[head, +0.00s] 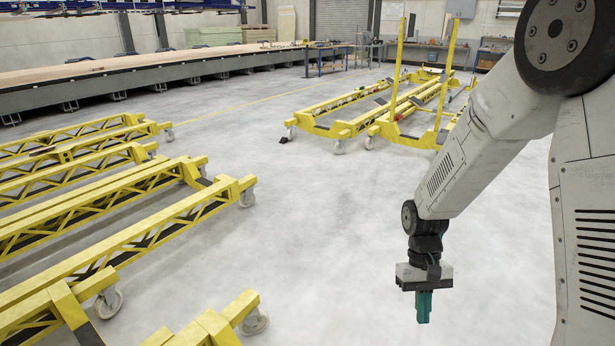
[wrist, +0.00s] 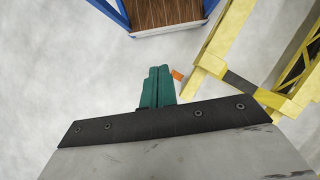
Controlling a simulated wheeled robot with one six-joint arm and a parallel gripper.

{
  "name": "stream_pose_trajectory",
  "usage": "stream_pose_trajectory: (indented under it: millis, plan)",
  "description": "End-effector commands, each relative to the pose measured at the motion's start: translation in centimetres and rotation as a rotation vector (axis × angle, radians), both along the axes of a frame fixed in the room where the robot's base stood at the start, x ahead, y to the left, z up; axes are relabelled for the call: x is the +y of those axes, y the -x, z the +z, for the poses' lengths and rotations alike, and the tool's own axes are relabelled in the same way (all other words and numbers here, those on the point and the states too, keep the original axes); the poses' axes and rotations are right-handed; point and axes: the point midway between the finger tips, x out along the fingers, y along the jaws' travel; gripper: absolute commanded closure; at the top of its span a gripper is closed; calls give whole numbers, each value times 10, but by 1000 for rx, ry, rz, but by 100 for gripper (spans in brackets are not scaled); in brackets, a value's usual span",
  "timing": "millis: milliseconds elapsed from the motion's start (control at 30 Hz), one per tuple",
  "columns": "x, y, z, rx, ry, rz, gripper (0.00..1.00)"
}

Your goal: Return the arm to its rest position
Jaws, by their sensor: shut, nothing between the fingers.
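My gripper (head: 424,307) hangs pointing down at the right of the head view, with its teal fingers shut and nothing between them. My arm comes in from the upper right and bends down to it. In the wrist view my gripper (wrist: 158,86) shows as teal fingers pressed together above a dark mounting plate. In the head view it is over bare grey floor, apart from the trolleys.
Yellow panel trolleys (head: 120,237) on casters fill the left; others (head: 392,110) with upright posts stand at the back. A yellow trolley frame (wrist: 222,45), a blue-framed wooden-topped thing (wrist: 165,12) and a small orange object (wrist: 177,75) show in the wrist view. Middle floor is clear.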

Motion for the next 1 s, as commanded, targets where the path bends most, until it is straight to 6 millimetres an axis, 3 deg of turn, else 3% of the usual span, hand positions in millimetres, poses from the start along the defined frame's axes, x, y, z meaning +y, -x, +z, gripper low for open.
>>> stream_pose_trajectory:
  millis: [33, 100, 400, 700, 1000]
  plan:
    - [-1, 7, 24, -19, 0, -4, 100]
    - [-3, 19, 51, -35, 0, -8, 100]
    - [-8, 81, 148, -135, 0, -26, 100]
    - [-12, 145, 209, -305, -3, -40, 100]
    - [-15, 177, 247, -533, -8, -51, 100]
